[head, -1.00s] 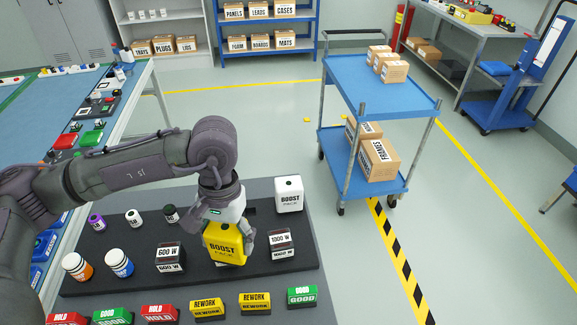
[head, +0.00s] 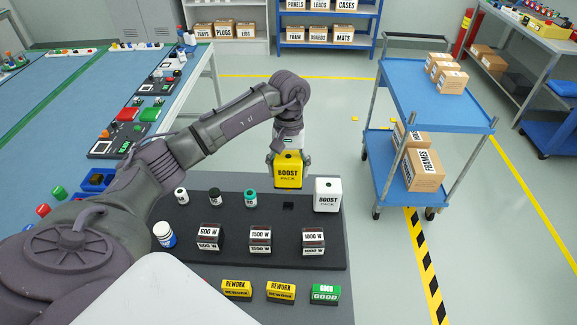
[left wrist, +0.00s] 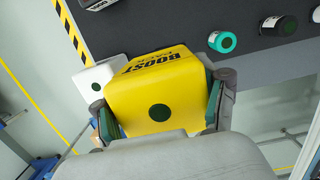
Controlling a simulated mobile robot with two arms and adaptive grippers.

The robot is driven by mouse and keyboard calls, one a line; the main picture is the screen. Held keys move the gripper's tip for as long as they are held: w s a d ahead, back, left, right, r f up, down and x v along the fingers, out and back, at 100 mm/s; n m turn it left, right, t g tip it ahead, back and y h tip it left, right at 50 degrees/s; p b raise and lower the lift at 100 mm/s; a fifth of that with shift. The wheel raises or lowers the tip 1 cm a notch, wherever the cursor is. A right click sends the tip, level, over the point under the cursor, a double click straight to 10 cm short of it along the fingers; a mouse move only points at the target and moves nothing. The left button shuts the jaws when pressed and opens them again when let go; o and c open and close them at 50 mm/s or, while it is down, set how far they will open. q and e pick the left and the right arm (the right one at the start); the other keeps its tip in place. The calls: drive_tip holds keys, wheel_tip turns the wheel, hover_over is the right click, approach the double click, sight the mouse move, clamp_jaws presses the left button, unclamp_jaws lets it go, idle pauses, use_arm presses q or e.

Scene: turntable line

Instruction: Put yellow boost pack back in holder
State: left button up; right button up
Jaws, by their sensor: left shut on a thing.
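The yellow boost pack (head: 288,172) is upright in my left gripper (head: 288,160), whose fingers close on its two sides. It also fills the middle of the left wrist view (left wrist: 155,95), between the fingertips (left wrist: 162,100). In the head view it appears raised over the back edge of the black holder board (head: 190,245). A small dark empty seat (head: 288,206) shows on the board just in front of and below the pack. The white boost pack (head: 328,195) stands to its right, close by. My right gripper is not in view.
A teal-capped bottle (head: 250,198) and two other small bottles stand left of the seat. Watt-labelled blocks (head: 260,238) form the row in front. Rework and Good blocks (head: 281,291) line the near edge. A blue cart (head: 435,100) stands to the right.

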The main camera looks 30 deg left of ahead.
sight(288, 190)
use_arm(q)
drive_tip(key=shift+f+b, duration=1.15)
drive_tip(key=shift+f, duration=1.35)
drive_tip(key=shift+f+b, duration=0.95)
drive_tip(key=shift+b, duration=0.05)
drive_tip(key=shift+f+b, duration=1.25)
drive_tip(key=shift+b, duration=0.45)
drive_tip(key=o, duration=1.9)
drive_tip(key=shift+s, duration=0.1)
drive_tip(key=shift+c, duration=0.2)
drive_tip(key=shift+f, duration=0.1)
drive_tip(key=r, duration=0.4)
drive_tip(key=w+r, duration=0.1)
drive_tip(key=r, duration=0.7)
drive_tip(key=shift+w+a, duration=0.25)
drive_tip(key=shift+a, duration=0.15)
